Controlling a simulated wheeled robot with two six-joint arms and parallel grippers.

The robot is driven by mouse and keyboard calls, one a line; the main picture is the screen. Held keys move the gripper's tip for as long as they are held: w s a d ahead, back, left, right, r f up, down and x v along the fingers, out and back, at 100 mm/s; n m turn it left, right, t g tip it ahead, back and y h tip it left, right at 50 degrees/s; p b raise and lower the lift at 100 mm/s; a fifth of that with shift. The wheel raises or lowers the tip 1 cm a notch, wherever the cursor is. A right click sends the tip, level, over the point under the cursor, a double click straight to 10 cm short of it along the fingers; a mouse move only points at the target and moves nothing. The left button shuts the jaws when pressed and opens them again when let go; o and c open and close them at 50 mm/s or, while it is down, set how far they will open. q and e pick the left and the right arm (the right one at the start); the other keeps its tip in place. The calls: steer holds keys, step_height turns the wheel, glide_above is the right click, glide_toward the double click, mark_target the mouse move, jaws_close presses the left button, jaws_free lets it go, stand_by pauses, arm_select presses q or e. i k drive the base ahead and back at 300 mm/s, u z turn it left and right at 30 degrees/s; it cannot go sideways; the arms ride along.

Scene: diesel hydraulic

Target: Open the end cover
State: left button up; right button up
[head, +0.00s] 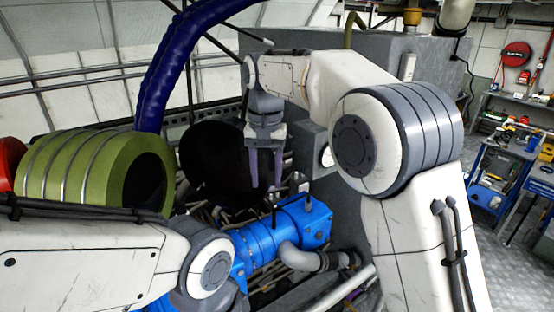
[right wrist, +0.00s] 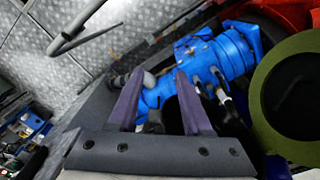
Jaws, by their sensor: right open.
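A blue cylindrical housing (head: 262,240) lies in the machine below my right gripper (head: 266,184). Its squarish blue end (head: 315,228) is at the right, with small dark T-shaped handles on top; I cannot tell for sure which part is the end cover. In the right wrist view the blue housing (right wrist: 228,55) lies beyond the fingertips, with handles on its side. My right gripper (right wrist: 159,75) is open, pointing down in the head view, with nothing held between its fingers. My left arm crosses the lower left; its gripper is out of view.
A grey elbow pipe (head: 300,257) meets the blue housing. A large dark round part (head: 212,165) stands behind it, beside a green ribbed cylinder (head: 85,170) and a thick dark blue hose (head: 160,70). A grey cabinet (head: 385,50) stands behind my right arm. Workbenches (head: 505,165) are far right.

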mark_target(214, 156)
steer(key=z, duration=0.5)
steer(key=k, duration=1.15)
steer(key=z, duration=0.65)
steer(key=i, duration=1.95)
steer(key=u, duration=1.3)
steer(key=i, duration=0.7)
steer(key=u, duration=0.5)
